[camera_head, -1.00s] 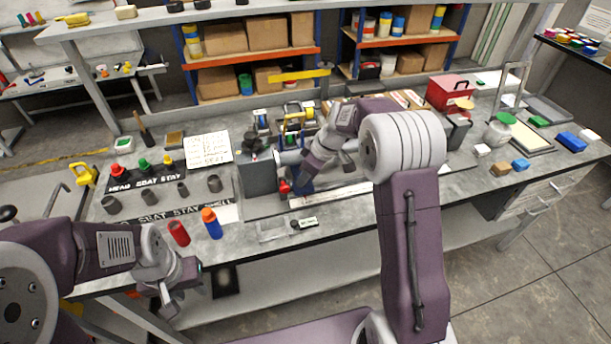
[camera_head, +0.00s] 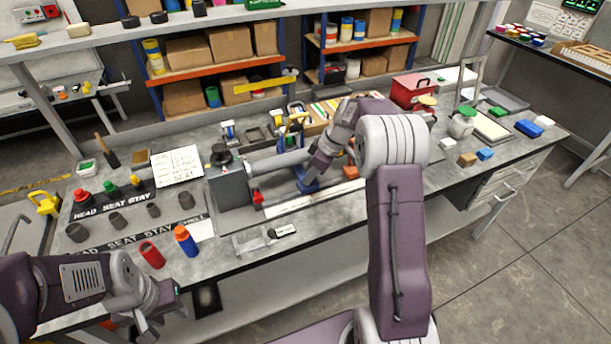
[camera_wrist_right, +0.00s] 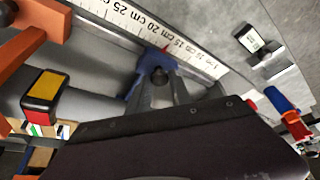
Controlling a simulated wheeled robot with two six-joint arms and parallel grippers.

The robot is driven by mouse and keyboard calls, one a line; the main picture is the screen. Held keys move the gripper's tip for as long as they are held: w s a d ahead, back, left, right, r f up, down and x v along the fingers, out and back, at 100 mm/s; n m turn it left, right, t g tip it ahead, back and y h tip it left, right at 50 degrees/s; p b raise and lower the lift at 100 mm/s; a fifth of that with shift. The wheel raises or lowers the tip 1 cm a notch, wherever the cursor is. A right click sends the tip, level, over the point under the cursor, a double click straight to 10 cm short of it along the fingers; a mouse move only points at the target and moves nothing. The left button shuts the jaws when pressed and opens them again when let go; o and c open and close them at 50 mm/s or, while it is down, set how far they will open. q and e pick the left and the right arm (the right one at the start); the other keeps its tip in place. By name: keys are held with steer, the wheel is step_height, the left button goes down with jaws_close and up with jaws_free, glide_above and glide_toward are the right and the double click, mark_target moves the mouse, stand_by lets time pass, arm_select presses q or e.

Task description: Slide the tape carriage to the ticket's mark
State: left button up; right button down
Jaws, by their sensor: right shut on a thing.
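The blue tape carriage (camera_head: 308,184) sits on the rail beside a white ruler strip (camera_head: 305,201). It also shows in the right wrist view (camera_wrist_right: 135,88), with a red pointer (camera_wrist_right: 166,48) between the 20 and 15 cm marks. My right gripper (camera_head: 314,172) is shut on the carriage's dark knob (camera_wrist_right: 159,76); its fingers also show in the right wrist view (camera_wrist_right: 160,92). A white written sheet (camera_head: 177,166), perhaps the ticket, lies at the left; its writing is too small to read surely. My left gripper (camera_head: 157,312) is open and empty at the bench's front edge.
An orange block (camera_head: 350,172) is right of the carriage.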

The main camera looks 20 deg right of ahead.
steer(key=shift+r, duration=0.1)
steer(key=c, duration=1.2)
jaws_free()
steer(key=shift+a, duration=0.1)
steer(key=shift+o, duration=0.2)
steer(key=v, duration=0.9)
